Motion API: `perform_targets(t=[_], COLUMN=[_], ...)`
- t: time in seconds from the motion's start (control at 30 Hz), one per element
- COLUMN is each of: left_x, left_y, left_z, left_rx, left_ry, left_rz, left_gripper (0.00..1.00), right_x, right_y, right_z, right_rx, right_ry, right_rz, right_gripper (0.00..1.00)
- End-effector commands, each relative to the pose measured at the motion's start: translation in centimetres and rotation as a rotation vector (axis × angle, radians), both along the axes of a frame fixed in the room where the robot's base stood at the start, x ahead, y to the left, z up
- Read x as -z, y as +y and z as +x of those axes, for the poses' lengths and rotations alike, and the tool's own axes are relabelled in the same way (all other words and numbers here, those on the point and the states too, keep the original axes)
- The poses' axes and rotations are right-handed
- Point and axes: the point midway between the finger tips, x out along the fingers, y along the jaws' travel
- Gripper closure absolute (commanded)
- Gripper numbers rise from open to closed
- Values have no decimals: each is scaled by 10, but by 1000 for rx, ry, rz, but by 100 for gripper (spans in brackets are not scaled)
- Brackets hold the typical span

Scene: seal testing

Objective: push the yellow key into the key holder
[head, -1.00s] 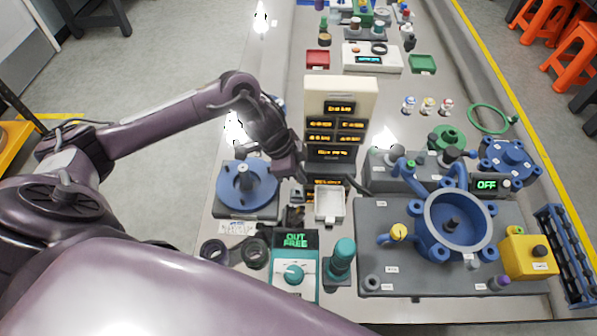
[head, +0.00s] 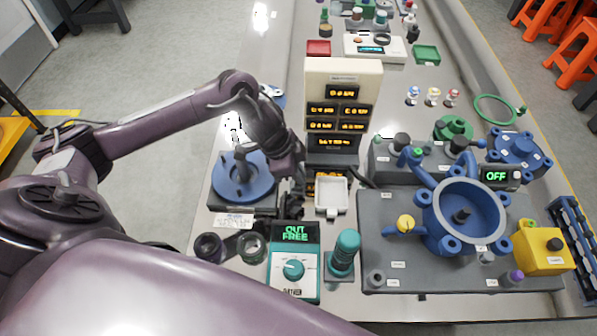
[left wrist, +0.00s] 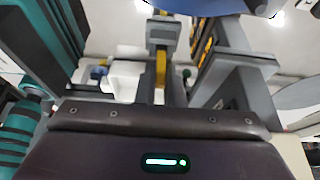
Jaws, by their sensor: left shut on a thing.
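My left gripper (head: 292,207) reaches down between the blue round fixture and the white tray, just behind the teal box marked OUT FREE. In the left wrist view, the gripper's grey fingers (left wrist: 163,85) are shut on a narrow yellow piece, which appears to be the yellow key (left wrist: 161,68). A grey block stands right beyond the key; I cannot tell whether it is the key holder, or whether the key touches it. In the head view my gripper and arm hide the key. My right gripper is not in view.
The teal box (head: 293,262) and a teal knob stand (head: 343,255) are close in front. The white tray (head: 331,195) is just right of the gripper, with the cream display tower (head: 342,82) behind. The blue round fixture (head: 242,178) is to the left. Two dark rings lie front left.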

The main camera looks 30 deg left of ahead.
Motion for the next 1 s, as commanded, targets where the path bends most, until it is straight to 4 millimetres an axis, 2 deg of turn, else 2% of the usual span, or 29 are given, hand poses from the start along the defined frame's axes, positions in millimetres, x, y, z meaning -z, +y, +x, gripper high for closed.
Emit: perform_targets(t=[0.77, 0.8, 0.93, 1.0], left_x=[8, 7, 7, 7], left_y=[0, 0, 0, 0], left_z=[0, 0, 0, 0], left_rx=[-1, -1, -1, -1], left_ry=[0, 0, 0, 0], left_rz=[0, 0, 0, 0], left_gripper=[100, 86, 69, 66], right_x=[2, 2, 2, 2], right_y=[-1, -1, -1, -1], right_z=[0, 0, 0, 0], right_rx=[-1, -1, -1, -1], right_ry=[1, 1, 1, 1], right_rz=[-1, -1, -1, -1], right_gripper=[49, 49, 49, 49])
